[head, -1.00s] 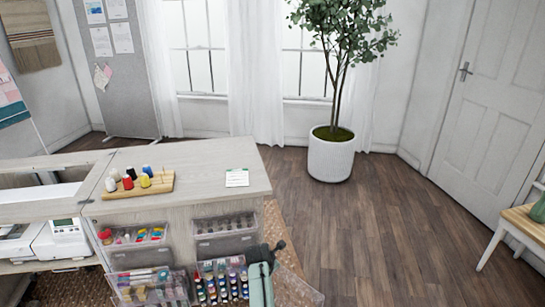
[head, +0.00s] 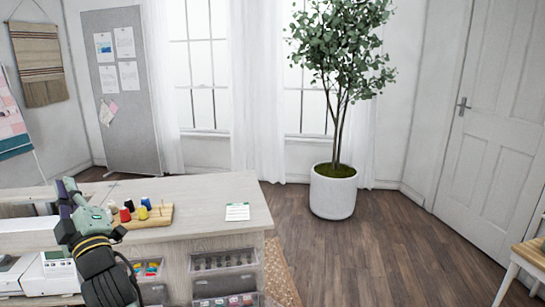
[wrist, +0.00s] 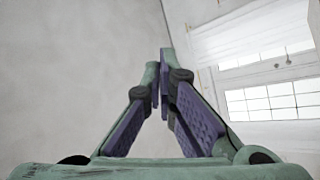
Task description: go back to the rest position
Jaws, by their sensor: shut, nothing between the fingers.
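My gripper (head: 68,190) is raised at the left of the head view, in front of the sewing cabinet (head: 225,222) and partly covering its left top. Its green and purple fingers point up. In the wrist view the fingers (wrist: 163,58) come together at their tips, with nothing between them. Behind them are only a pale wall or ceiling and windows.
A wooden spool stand (head: 160,217) with several thread spools and a small white card (head: 237,211) lie on the cabinet top. A white sewing machine (head: 58,270) is at the lower left. A potted tree (head: 333,190) stands behind.

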